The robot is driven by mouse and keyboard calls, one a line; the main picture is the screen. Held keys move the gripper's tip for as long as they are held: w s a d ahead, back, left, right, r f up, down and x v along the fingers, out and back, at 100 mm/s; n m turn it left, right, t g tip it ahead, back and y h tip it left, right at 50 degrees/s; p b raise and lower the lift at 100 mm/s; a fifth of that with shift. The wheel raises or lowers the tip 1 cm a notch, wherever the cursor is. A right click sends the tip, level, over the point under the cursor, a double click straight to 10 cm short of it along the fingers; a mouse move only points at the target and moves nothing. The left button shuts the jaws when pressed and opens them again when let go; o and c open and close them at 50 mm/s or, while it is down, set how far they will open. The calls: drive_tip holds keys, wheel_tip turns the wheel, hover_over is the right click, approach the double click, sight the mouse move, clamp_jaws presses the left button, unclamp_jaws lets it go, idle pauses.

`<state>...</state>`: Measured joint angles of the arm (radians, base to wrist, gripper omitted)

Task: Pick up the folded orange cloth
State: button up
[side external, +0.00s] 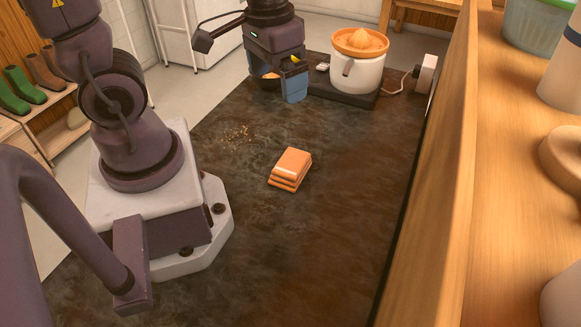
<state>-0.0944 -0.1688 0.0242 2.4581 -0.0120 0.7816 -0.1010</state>
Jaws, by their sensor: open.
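The folded orange cloth (290,167) lies flat in a layered stack near the middle of the dark worktop (330,215). My gripper (274,84) is at the far side of the worktop, well beyond the cloth and apart from it. Its blue fingers are open, and no held object shows. The gripper partly hides a small dark bowl (268,84) with something orange in it. I cannot tell how high the fingers are above the worktop.
A white citrus juicer (357,72) with an orange top stands on a dark base right of my gripper. Crumbs (238,132) lie left of the cloth. A wooden ledge (455,180) runs along the right. The worktop around the cloth is clear.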

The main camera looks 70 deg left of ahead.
sight(291, 163)
drive_tip(key=w+f+n, duration=0.1)
drive_tip(key=f+n, duration=0.1)
drive_tip(key=f, duration=0.6)
drive_tip(key=w+a+f+n, duration=0.1)
drive_tip(key=f+n, duration=0.1)
drive_tip(key=f, duration=0.6)
drive_tip(key=w+a+f+n, duration=0.1)
drive_tip(key=f+n, duration=0.1)
drive_tip(key=f, duration=0.6)
drive_tip(key=shift+w+a+g, duration=0.15)
drive_tip(key=shift+a+g, duration=0.05)
drive_tip(key=shift+g, duration=0.2)
drive_tip(key=c, duration=1.1)
drive_tip(key=shift+r, duration=0.1)
wheel_tip(291, 163, up, 10)
drive_tip(key=shift+f, duration=0.1)
